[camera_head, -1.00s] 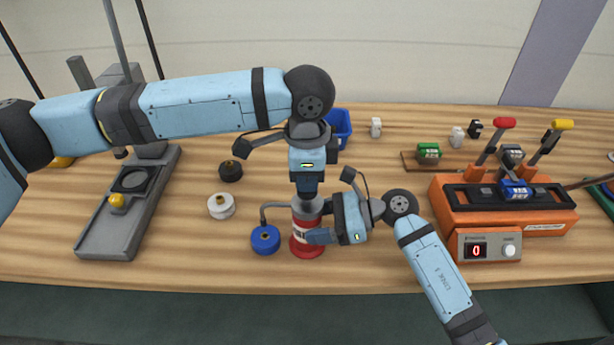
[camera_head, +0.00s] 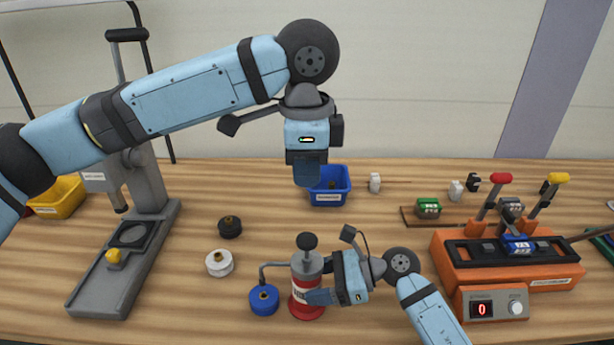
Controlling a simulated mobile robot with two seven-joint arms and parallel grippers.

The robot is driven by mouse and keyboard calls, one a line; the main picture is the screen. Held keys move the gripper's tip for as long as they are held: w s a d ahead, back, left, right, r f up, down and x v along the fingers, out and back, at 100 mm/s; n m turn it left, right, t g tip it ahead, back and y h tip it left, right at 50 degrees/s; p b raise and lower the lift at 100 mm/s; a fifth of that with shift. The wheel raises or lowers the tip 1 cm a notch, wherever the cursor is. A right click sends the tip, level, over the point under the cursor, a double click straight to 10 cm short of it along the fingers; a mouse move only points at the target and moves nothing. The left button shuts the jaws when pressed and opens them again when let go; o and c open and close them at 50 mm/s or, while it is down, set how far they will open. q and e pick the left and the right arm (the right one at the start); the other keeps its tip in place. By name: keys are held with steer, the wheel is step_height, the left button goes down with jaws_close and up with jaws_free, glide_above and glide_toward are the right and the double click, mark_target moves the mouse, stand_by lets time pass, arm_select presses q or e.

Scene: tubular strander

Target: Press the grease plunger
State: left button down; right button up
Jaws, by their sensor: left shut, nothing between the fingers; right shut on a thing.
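The grease pump is a red can (camera_head: 306,306) with a grey top and a black plunger knob (camera_head: 307,241) standing up from it. Its bent spout reaches left over a blue spool-like part (camera_head: 264,299). My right gripper (camera_head: 318,296) is shut on the can's side from the right. My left gripper (camera_head: 307,182) is shut and empty, pointing down well above the plunger knob and apart from it.
A white part (camera_head: 219,263) and a black part (camera_head: 230,227) lie left of the pump. A grey press (camera_head: 118,260) stands farther left. A blue bin (camera_head: 330,186) is behind. An orange fixture (camera_head: 510,270) with levers stands right.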

mark_target(306, 238)
stand_by(0.4)
arm_select(q)
step_height(306, 238, up, 3)
steer(key=shift+w+f, duration=0.15)
steer(key=shift+f, duration=0.05)
step_height(306, 238, down, 14)
stand_by(0.8)
steer(key=shift+f, duration=1.6)
